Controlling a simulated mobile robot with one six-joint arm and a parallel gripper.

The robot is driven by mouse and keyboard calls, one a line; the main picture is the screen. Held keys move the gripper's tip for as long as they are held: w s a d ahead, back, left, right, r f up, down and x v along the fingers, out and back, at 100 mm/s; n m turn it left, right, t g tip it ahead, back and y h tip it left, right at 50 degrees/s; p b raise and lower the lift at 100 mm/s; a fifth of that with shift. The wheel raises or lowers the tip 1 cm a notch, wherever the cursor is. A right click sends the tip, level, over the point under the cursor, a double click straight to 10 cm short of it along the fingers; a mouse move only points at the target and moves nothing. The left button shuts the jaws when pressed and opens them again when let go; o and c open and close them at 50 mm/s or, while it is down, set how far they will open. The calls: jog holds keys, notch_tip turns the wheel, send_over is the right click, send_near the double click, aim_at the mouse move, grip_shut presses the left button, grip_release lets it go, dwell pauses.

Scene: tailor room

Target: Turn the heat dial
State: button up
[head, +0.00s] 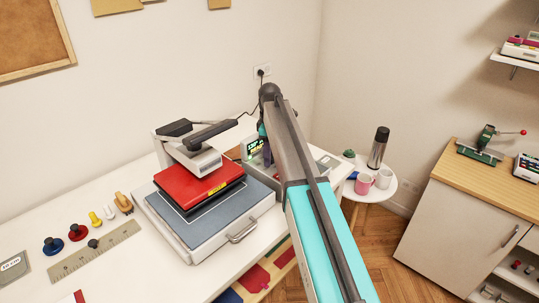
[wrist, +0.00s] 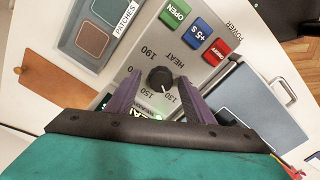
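The heat dial (wrist: 160,79) is a round black knob on a grey control panel (wrist: 199,72) in the wrist view. The word HEAT and the numbers 190, 150 and 130 stand around it. A pale mark on the knob seems to point down toward 130. My gripper (wrist: 158,82) is open, with one purple finger on each side of the knob and small gaps showing. I cannot tell how deep the fingertips reach. In the head view my arm hides the dial; the panel's green display (head: 253,147) shows beside my gripper.
Green OPEN (wrist: 174,12), blue +5 s (wrist: 196,30) and red (wrist: 217,51) buttons sit close above the dial. The heat press (head: 196,158) with a red pad (head: 200,183) stands left of my arm. A side table (head: 371,193) holds mugs and a flask (head: 378,148).

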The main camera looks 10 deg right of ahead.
jog(key=shift+r, duration=0.1)
notch_tip(320, 180, up, 14)
jog(key=b, duration=0.3)
jog(key=shift+f, duration=0.2)
dwell(0.5)
dwell(0.4)
